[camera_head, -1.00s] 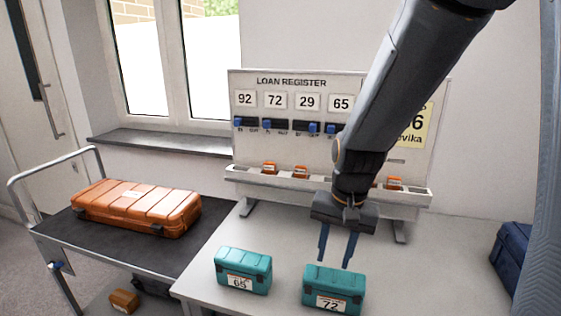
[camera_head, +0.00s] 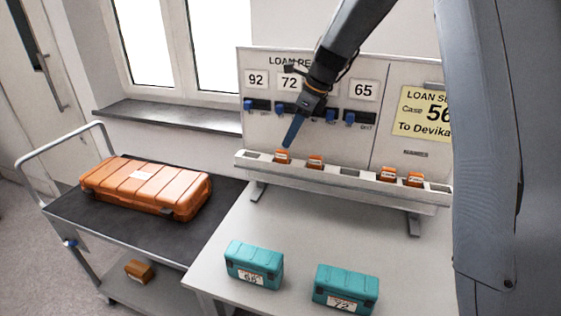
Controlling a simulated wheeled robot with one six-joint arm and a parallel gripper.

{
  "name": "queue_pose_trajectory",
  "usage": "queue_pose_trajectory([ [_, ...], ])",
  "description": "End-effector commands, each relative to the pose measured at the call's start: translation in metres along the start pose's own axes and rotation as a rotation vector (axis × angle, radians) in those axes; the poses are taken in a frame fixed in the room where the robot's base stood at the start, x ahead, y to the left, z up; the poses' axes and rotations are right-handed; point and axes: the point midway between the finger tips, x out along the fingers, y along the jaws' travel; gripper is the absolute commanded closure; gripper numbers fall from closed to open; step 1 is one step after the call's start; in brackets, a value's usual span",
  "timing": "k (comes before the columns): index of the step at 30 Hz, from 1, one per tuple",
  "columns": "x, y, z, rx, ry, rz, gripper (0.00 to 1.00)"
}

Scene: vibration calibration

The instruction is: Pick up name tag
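Several small orange tags with white labels stand in the slots of a white rail below the loan register board. The leftmost orange tag (camera_head: 282,157) is just below my gripper (camera_head: 290,142). Another orange tag (camera_head: 315,162) stands to its right, and a pair (camera_head: 388,174) stands farther right. Their label text is too small to read, so I cannot tell which is the name tag. My gripper's blue fingers point down and overlap each other in this view. I cannot see whether they are apart or touch the tag.
The register board (camera_head: 270,120) stands behind the rail (camera_head: 345,180). A yellow sign (camera_head: 420,125) reads Case 56, To Devika. Two teal cases (camera_head: 254,262) (camera_head: 345,285) sit on the table's front. An orange case (camera_head: 145,185) lies on the trolley at left.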

Motion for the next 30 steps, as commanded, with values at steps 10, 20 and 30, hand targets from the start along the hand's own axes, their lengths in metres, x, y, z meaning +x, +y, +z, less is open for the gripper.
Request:
queue_pose_trajectory([
  [10, 0.020, 0.001, 0.001, -0.004, 0.001, 0.000, 0.66],
  [20, 0.056, 0.001, 0.001, -0.007, 0.001, 0.000, 0.66],
  [30, 0.060, 0.002, 0.002, -0.007, 0.001, 0.000, 0.66],
])
